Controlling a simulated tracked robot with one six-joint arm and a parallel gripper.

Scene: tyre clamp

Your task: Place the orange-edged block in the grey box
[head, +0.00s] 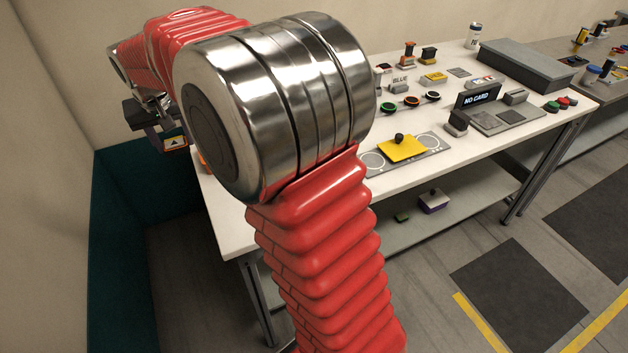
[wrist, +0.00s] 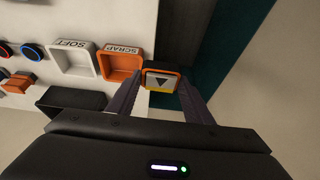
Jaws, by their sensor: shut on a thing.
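The orange-edged block (wrist: 162,81) has a pale face with a dark triangle and a yellow strip. My gripper (wrist: 161,88) is shut on it, with a finger on each side in the wrist view. The block also shows in the head view (head: 175,143), held up at the far left, by the table's left end. My arm hides much of the table there. A long grey box (head: 520,66) stands at the back right of the table in the head view, well away from my gripper. Its inside cannot be made out.
In the wrist view, an orange SCRAP tray (wrist: 121,65) is just left of the block, with a pale SOFT tray (wrist: 73,60) beyond. The white table (head: 232,232) carries a yellow plate (head: 402,148), coloured rings and a NO CARD display (head: 478,96). A wall is at left.

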